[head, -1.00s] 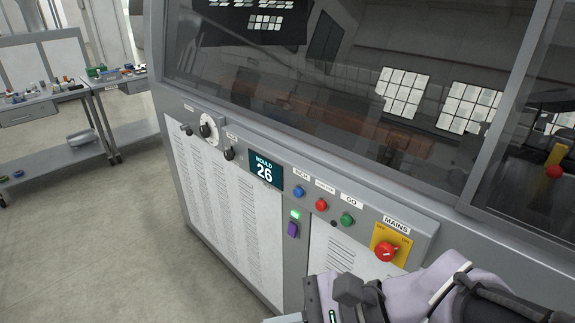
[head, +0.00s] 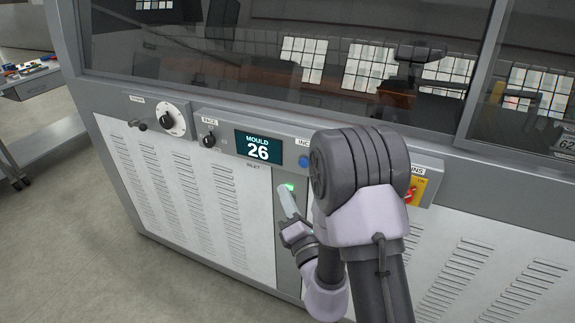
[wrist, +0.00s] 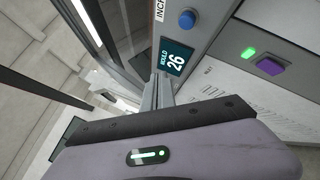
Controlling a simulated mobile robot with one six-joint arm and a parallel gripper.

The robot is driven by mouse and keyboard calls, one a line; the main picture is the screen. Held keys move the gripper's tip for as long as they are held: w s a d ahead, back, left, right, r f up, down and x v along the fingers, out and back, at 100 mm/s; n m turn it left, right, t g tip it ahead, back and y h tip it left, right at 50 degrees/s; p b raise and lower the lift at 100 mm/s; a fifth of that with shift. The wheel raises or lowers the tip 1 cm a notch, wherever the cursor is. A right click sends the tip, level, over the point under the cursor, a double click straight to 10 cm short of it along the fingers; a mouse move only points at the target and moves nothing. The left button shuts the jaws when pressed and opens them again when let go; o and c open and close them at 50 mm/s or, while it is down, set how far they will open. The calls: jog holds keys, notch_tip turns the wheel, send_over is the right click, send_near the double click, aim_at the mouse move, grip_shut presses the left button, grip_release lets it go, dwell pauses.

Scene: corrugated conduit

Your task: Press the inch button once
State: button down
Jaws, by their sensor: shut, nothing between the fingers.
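The blue inch button (head: 304,160) sits on the grey control panel, right of the display, under a label partly covered by my arm. In the wrist view the blue button (wrist: 187,19) shows in full near the top, beside a label reading "INC". My gripper (head: 286,192) is shut and empty, below and left of the button in the head view. In the wrist view my gripper (wrist: 161,82) has its fingertips in front of the display's edge, apart from the button in the picture. The gap in depth to the panel is hard to tell.
The display (head: 258,147) reads MOULD 26. A lit green lamp (wrist: 249,53) and a purple switch (wrist: 270,66) are close by. A dial (head: 172,119) is at left.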

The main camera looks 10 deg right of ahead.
aim_at(304, 163)
jog(key=shift+d, duration=0.25)
jog(key=shift+r, duration=0.1)
jog(key=w+d+p, duration=0.4)
jog(key=w+d, duration=0.1)
jog(key=w, duration=0.2)
jog(key=shift+p, duration=0.35)
jog(key=shift+w, duration=0.15)
dwell(1.6)
jog(key=shift+w+d+p, duration=0.25)
jog(key=shift+p, duration=0.05)
jog(key=shift+w+d, duration=0.25)
jog(key=shift+w, duration=0.05)
dwell(0.7)
jog(key=shift+s+a, duration=0.5)
jog(key=shift+s, duration=0.15)
